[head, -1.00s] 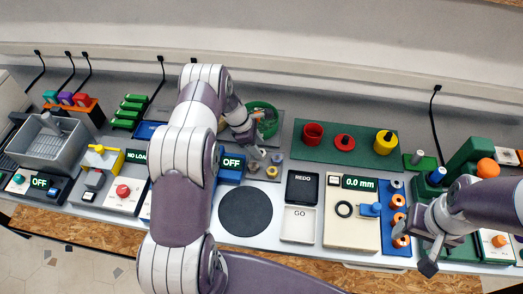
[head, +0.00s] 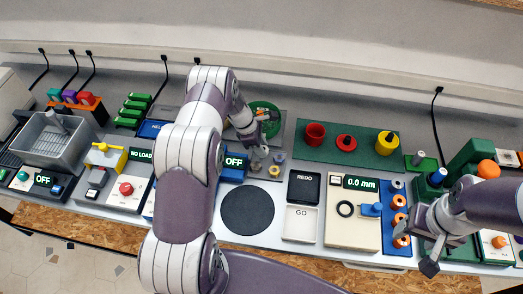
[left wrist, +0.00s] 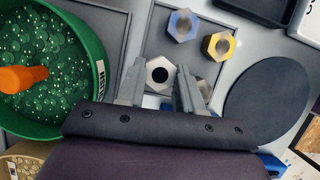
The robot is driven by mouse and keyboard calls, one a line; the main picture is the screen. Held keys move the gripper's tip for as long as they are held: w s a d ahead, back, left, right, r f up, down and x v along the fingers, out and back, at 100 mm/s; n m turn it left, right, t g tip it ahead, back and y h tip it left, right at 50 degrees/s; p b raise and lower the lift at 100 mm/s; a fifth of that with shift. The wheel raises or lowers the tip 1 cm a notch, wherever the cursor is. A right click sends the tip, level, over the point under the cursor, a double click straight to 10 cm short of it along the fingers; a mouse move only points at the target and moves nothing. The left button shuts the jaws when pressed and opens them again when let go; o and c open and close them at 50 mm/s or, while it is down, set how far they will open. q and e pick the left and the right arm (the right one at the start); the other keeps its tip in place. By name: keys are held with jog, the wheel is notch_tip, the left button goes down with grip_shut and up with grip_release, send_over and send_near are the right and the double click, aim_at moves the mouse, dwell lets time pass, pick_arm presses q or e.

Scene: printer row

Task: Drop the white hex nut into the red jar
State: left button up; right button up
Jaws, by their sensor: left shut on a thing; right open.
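The white hex nut (left wrist: 160,63), with a dark round hole, sits between the fingers of my left gripper (left wrist: 159,88) in the left wrist view. The left gripper (head: 257,158) is shut on it, low over the small parts tray left of the jars in the head view. The nut is hard to make out there, and whether it touches the tray cannot be told. The open red jar (head: 315,135) stands upright on the green mat (head: 365,154), right of my left gripper. My right gripper (head: 431,252) is open and empty at the front right.
A blue nut (left wrist: 183,25) and a yellow nut (left wrist: 219,46) lie close by; another is partly hidden by a finger. A green tub (left wrist: 52,65) stands beside the gripper. A red lid-like piece (head: 346,143) and a yellow jar (head: 387,142) stand right of the red jar.

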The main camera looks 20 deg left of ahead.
pick_arm(q)
jog(key=r, duration=0.2)
jog(key=d+r+b, duration=0.1)
jog(key=shift+s, duration=0.35)
jog(key=s+d+r+b, duration=0.2)
jog(key=s+d+r, duration=0.4)
jog(key=d, duration=0.2)
jog(key=shift+s+r, duration=0.2)
jog(key=shift+s, duration=0.1)
jog(key=shift+d, duration=0.1)
